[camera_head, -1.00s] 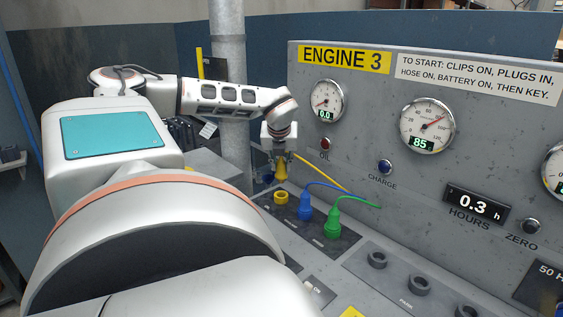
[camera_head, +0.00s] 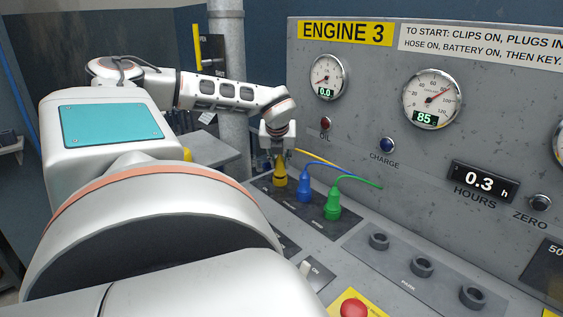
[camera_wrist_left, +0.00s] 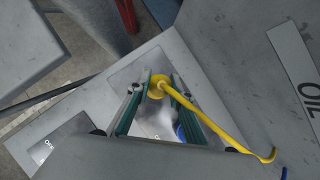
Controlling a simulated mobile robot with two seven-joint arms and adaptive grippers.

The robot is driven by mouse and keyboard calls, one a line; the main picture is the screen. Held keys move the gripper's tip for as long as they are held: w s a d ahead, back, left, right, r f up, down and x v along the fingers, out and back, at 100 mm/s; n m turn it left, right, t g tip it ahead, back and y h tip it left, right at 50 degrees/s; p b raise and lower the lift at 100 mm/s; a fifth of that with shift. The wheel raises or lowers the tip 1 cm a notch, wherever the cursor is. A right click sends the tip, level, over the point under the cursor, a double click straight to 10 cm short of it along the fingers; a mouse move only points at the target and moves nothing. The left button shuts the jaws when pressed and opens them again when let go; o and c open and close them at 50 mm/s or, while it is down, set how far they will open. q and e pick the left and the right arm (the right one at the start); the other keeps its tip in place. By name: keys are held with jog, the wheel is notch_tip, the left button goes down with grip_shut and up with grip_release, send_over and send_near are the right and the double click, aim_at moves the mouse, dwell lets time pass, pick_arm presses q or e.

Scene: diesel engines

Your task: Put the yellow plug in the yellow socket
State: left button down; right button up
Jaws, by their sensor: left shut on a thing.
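The yellow plug (camera_head: 280,175) stands upright in the head view, at the left end of the row of plugs, where the yellow socket is. The socket is hidden under it, and I cannot tell how deep the plug sits. My left gripper (camera_head: 279,155) points down from above and is shut on the plug's top. In the left wrist view the plug (camera_wrist_left: 157,87) shows between the two green-edged fingers (camera_wrist_left: 157,92), with its yellow cable running to the lower right. My right gripper is not in view.
Just right of the yellow plug, a blue plug (camera_head: 304,187) and a green plug (camera_head: 333,205) stand in the panel with their cables. The upright gauge panel (camera_head: 370,140) rises close behind.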

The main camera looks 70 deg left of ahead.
pick_arm(q)
jog(key=shift+f, duration=0.3)
jog(key=shift+r, duration=0.1)
jog(key=c, duration=1.7)
grip_release()
jog(key=v, duration=1.2)
